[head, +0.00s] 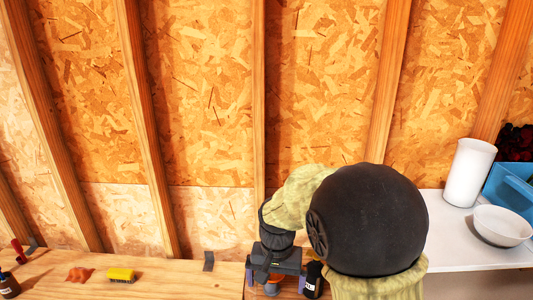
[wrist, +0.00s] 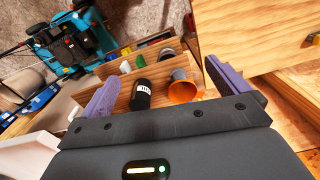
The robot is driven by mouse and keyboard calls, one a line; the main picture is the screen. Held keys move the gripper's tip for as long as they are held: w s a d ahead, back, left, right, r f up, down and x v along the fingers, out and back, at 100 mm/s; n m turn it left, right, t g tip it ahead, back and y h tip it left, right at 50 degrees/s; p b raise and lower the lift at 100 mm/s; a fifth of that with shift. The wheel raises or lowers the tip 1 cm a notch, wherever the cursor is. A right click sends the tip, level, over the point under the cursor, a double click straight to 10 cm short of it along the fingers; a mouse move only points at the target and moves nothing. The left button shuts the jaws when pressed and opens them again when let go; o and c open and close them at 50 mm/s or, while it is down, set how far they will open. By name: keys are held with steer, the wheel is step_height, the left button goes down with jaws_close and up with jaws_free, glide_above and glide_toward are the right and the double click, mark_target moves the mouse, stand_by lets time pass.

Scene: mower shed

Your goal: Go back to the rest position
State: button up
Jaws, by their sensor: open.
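My gripper (head: 275,277) points down over the wooden bench in the head view, under my arm. In the wrist view its two purple fingers (wrist: 164,88) are spread wide with nothing held between them. Beyond them lie an orange cup-like thing (wrist: 182,90) and a black container with a white label (wrist: 141,95). The black container (head: 314,280) also shows beside the right finger in the head view, and a bit of orange (head: 272,287) shows below the gripper. My dark round arm joint hides part of the bench.
A yellow brush (head: 121,275), an orange-brown lump (head: 79,274) and a dark bottle (head: 9,285) are on the bench at left. At right, a white cylinder (head: 468,172), white bowl (head: 501,226) and blue crate (head: 510,186) stand on a white surface. A teal mower (wrist: 70,42) is on the floor.

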steer(key=s+d+f+n+t, duration=0.1)
steer(key=s+d+t, duration=0.1)
steer(key=s+d, duration=0.8)
steer(key=d, duration=0.3)
steer(key=shift+n, duration=0.4)
steer(key=shift+f, duration=0.1)
stand_by(1.2)
steer(key=shift+s+d, duration=0.15)
steer(key=shift+s, duration=0.05)
